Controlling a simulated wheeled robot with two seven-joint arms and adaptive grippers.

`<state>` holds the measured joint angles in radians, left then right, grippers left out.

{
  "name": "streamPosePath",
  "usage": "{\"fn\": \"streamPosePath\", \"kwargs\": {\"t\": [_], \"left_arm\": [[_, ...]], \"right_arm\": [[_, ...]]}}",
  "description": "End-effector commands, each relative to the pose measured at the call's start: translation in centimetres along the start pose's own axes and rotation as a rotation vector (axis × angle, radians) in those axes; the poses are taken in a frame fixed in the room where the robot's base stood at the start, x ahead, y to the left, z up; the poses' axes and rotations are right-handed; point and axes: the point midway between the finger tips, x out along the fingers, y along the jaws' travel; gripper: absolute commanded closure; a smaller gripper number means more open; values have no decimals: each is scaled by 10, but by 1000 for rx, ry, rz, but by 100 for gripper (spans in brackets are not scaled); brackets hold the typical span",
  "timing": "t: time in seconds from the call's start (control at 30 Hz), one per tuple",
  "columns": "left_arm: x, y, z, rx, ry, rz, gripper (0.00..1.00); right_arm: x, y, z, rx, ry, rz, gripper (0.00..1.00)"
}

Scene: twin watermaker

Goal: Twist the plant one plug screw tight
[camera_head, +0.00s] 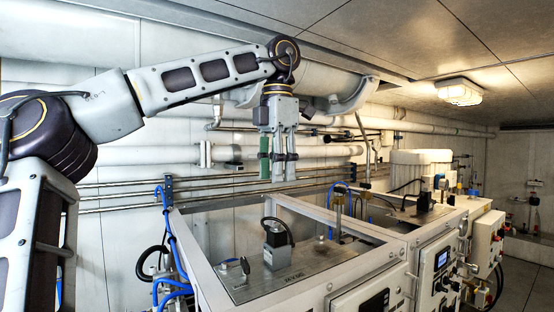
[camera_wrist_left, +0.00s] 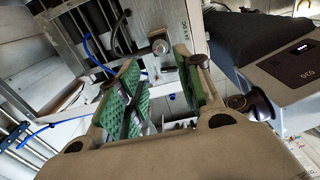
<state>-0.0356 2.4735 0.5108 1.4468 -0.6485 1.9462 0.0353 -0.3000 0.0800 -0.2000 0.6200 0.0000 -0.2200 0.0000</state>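My left gripper (camera_head: 278,180) hangs pointing down above the back of the near machine, clear of its top plate. In the left wrist view the green-padded fingers (camera_wrist_left: 165,98) are apart, with no held object that I can make out. The near machine has a grey top plate (camera_head: 310,268) with a label. On the plate are a grey block with a black loop (camera_head: 275,243), a small dark-topped fitting (camera_head: 244,265) at the front left, and a small knob (camera_head: 320,238). I cannot tell which of these is the plug screw. My right gripper is not in view.
A raised pale frame (camera_head: 374,228) rims the near machine's top. Blue hoses (camera_head: 170,235) run down its left side. A brass-coloured upright fitting (camera_head: 338,212) stands behind the plate. Horizontal pipes (camera_head: 220,185) line the back wall. A second unit with a white cylinder (camera_head: 420,165) stands to the right.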

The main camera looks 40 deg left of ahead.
Motion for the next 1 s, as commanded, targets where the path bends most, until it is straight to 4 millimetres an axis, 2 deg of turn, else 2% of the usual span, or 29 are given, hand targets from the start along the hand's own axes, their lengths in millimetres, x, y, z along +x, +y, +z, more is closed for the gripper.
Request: {"fn": "streamPosePath", "kwargs": {"t": [0.3, 1.0], "left_arm": [[-18, 0, 0, 1, -1, 0, 64], [-19, 0, 0, 1, 0, 0, 64]], "right_arm": [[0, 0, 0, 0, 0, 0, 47], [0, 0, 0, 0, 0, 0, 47]]}}
